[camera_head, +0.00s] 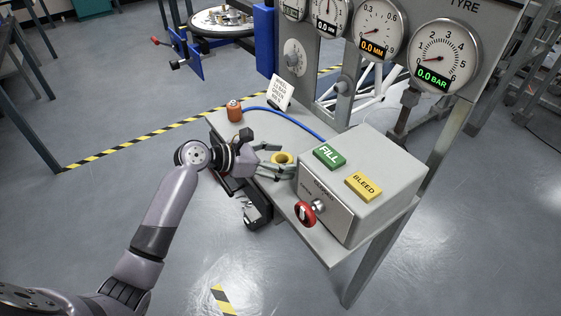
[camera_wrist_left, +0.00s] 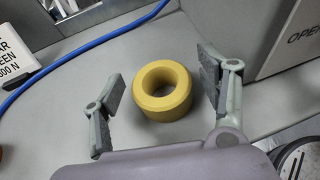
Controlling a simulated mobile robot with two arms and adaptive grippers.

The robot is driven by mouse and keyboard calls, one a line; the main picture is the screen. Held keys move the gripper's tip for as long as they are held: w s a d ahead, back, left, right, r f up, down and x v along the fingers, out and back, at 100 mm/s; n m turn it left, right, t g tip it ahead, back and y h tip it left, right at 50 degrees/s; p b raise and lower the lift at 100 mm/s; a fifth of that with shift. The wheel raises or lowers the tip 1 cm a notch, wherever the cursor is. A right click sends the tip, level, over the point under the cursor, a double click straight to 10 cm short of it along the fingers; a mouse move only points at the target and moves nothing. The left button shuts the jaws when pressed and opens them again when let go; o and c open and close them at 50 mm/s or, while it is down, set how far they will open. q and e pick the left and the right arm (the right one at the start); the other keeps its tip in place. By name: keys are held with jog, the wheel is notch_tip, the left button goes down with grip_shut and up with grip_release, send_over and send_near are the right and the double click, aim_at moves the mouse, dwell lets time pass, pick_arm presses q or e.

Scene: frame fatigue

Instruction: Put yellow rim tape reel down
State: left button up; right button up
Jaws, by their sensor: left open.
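The yellow rim tape reel (camera_wrist_left: 162,91) lies flat on the grey shelf (camera_wrist_left: 70,120), its round hole facing up, in the left wrist view. My left gripper (camera_wrist_left: 160,88) is open, with one finger on each side of the reel. Gaps show between the reel and both fingers. In the head view the reel (camera_head: 283,158) sits on the shelf beside the grey control box, and my left gripper (camera_head: 272,158) reaches it from the left. The right gripper is not in view.
The control box (camera_head: 350,205) with green FILL and yellow BLEED buttons and a red knob (camera_head: 305,213) stands right of the reel. A blue hose (camera_head: 285,115) runs behind. An orange can (camera_head: 234,110) and a white sign (camera_head: 281,92) stand at the shelf's far end.

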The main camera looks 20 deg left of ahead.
pick_arm(q)
jog(key=v, duration=1.2)
jog(key=shift+r, duration=0.1)
